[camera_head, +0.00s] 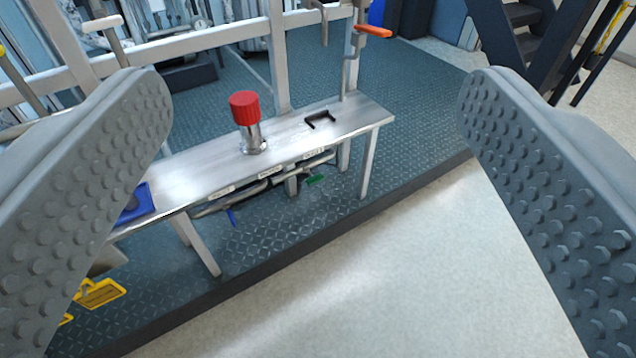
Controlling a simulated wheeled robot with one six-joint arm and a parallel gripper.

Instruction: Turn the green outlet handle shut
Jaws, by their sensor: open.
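The green outlet handle (315,181) is small and hangs under the front edge of the metal bench, right of the middle of its piping. It sits on a thin pipe run (262,186) below the bench top. My gripper (315,90) is open, with a studded grey finger at each side of the picture. The bench and the green handle show between the fingers, farther off, and nothing is held. The exact angle of the handle is too small to tell.
On the metal bench (190,178) stand a red knob (244,107) and a black bracket (320,120). A blue handle (232,217) hangs left of the green one. An orange handle (373,31) is behind. The pale floor (400,270) in front is clear.

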